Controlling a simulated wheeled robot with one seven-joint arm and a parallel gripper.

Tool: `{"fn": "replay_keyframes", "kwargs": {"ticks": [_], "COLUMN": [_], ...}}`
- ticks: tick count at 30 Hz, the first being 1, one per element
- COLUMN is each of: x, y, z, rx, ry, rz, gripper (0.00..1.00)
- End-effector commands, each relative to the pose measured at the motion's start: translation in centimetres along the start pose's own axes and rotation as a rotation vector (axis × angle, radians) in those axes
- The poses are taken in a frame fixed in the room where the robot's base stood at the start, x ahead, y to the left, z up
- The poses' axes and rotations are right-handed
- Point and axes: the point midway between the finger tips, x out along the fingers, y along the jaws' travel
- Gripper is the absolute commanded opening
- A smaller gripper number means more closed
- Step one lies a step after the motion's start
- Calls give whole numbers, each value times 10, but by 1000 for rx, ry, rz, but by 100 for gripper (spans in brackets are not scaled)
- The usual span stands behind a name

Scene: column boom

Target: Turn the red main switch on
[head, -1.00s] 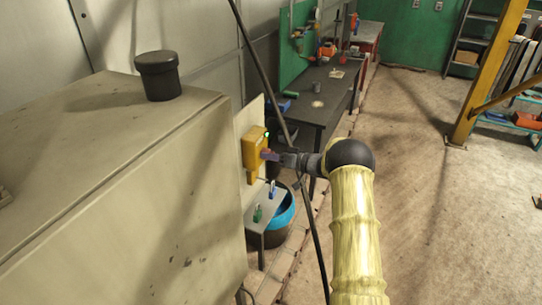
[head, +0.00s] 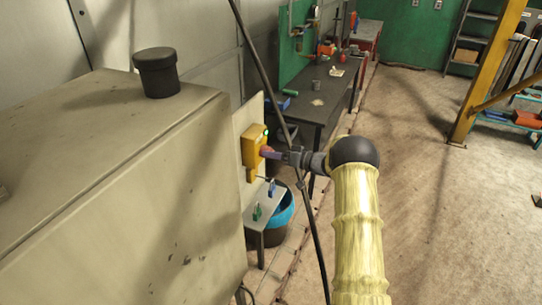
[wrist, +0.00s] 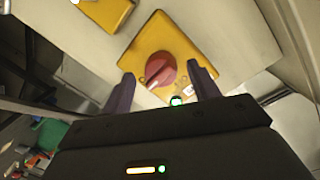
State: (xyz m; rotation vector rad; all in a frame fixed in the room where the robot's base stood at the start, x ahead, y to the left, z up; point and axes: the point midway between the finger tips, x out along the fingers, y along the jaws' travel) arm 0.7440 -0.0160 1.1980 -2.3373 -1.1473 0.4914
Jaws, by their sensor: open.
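The red main switch (wrist: 160,70) is a round knob with a pale pointer mark running toward its lower left. It sits on a yellow box (wrist: 135,55) fixed to a pale panel. In the head view the yellow box (head: 251,150) shows a lit green lamp (head: 265,132) at its upper right corner, and the red knob is partly hidden by my gripper (head: 272,154). In the wrist view my gripper is open, with one dark finger to the left and one to the right of the knob. Gaps show between both fingers and the knob; the depth is hard to tell.
A large beige cabinet (head: 120,180) with a black cap fills the left. A dark cable (head: 312,235) crosses in front near my gripper. A small grey table (head: 262,215) with padlock-like items and a blue-rimmed bucket (head: 283,210) stand below the box. Open floor lies to the right.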

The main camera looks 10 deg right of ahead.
Motion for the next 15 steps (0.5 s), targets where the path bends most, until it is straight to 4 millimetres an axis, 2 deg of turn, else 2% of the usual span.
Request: {"fn": "replay_keyframes", "kwargs": {"ticks": [15], "x": [-101], "y": [3], "z": [2], "rx": [-1], "ry": [3], "rz": [5], "gripper": [60]}}
